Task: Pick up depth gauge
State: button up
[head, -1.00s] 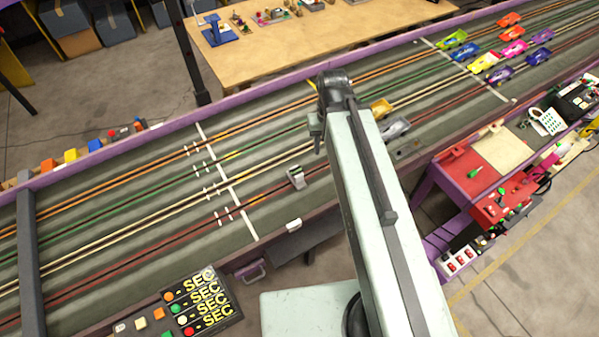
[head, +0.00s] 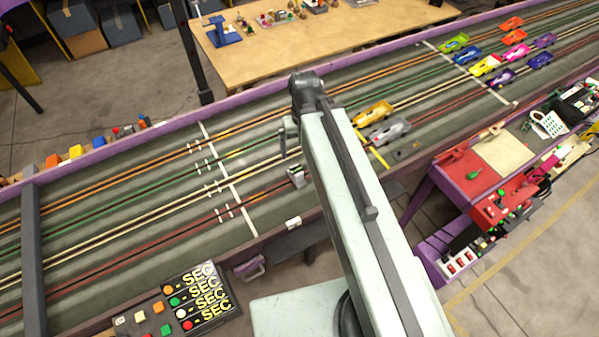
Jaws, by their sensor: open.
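A small grey and whitish upright block (head: 296,178), which looks like the depth gauge, stands on the slot track (head: 130,235) near its front side, just left of my arm. My gripper (head: 284,147) hangs from the arm's far end above the track, in the picture a little above and left of the block. It is apart from the block and holds nothing that I can see. The fingertips are small and partly hidden by the arm.
A yellow car (head: 374,113) and a silver car (head: 390,131) stand right of my arm. Several coloured cars wait further right on the track. A small white box (head: 293,223) sits on the front edge. A dark post (head: 190,55) rises behind the track. A red workbench (head: 480,165) stands at right.

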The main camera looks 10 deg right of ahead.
aim_at(296, 173)
jog(key=u, duration=0.05)
jog(key=k, duration=1.05)
jog(key=u, duration=1.45)
jog(key=i, duration=0.25)
jog(key=z, duration=0.25)
